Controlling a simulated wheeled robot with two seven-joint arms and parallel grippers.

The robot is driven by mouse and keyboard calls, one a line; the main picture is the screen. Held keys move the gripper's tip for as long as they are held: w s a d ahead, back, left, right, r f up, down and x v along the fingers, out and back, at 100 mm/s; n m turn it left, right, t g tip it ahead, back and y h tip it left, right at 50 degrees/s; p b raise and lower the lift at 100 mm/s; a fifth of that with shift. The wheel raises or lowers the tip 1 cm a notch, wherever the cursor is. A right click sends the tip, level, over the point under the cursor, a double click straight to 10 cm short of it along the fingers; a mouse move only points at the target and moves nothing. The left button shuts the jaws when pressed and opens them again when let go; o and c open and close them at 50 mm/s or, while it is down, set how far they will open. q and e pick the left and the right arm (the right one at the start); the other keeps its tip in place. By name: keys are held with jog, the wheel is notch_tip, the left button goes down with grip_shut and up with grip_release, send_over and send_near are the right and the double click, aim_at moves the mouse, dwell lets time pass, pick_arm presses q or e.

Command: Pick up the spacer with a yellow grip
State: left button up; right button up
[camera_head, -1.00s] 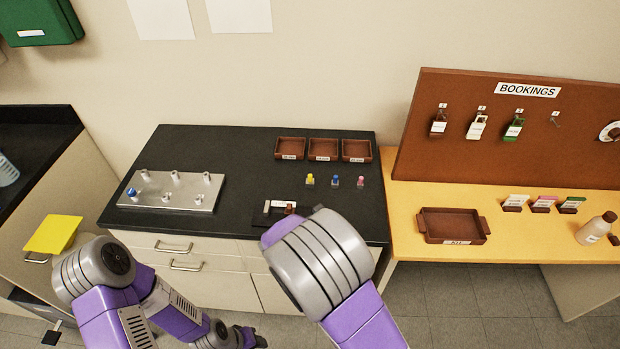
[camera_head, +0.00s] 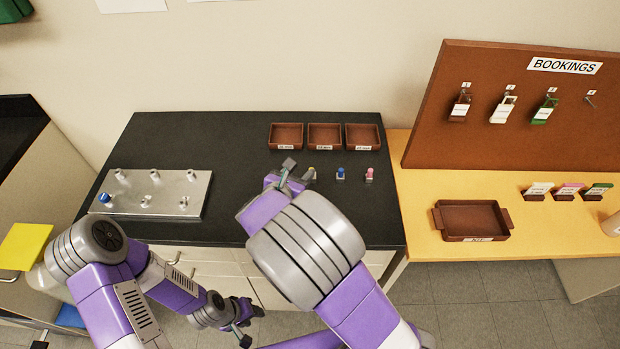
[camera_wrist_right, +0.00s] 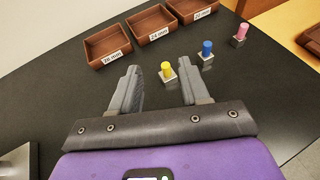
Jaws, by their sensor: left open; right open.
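The spacer with a yellow grip (camera_wrist_right: 167,72) stands upright on the black bench top, a small metal block with a yellow knob. In the head view the yellow-grip spacer (camera_head: 311,173) is partly hidden by my right gripper (camera_head: 298,170). In the right wrist view my right gripper (camera_wrist_right: 160,88) is open and empty, and the spacer appears between and just beyond its fingertips. A blue-grip spacer (camera_wrist_right: 206,50) and a pink-grip spacer (camera_wrist_right: 240,35) stand in a row to the right. My left gripper (camera_head: 247,326) is open and empty, low in front of the drawers.
Three brown trays (camera_head: 324,136) with size labels stand behind the spacers. A metal plate with posts (camera_head: 152,193) lies on the left of the bench. A wooden table (camera_head: 420,185) with a brown tray (camera_head: 471,219) stands at right.

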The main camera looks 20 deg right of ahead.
jog(key=f+b, duration=0.1)
jog(key=f, duration=0.1)
jog(key=f+b, duration=0.1)
jog(key=shift+w+f, duration=0.2)
jog(key=shift+f, duration=0.15)
jog(key=shift+w+d+f+b, duration=0.1)
jog(key=shift+d+b, duration=0.05)
jog(key=shift+b, duration=0.2)
jog(key=b+x, duration=0.1)
jog(key=x, duration=0.2)
jog(key=b+x, duration=0.1)
jog(key=x, duration=0.2)
jog(key=shift+d+f, duration=0.15)
jog(key=shift+d, duration=0.15)
jog(key=shift+w+d+f, duration=0.15)
jog(key=shift+w+d, duration=0.1)
pick_arm(q)
notch_tip(320, 180, down, 6)
jog(key=shift+w+r, duration=0.15)
pick_arm(e)
grip_shut()
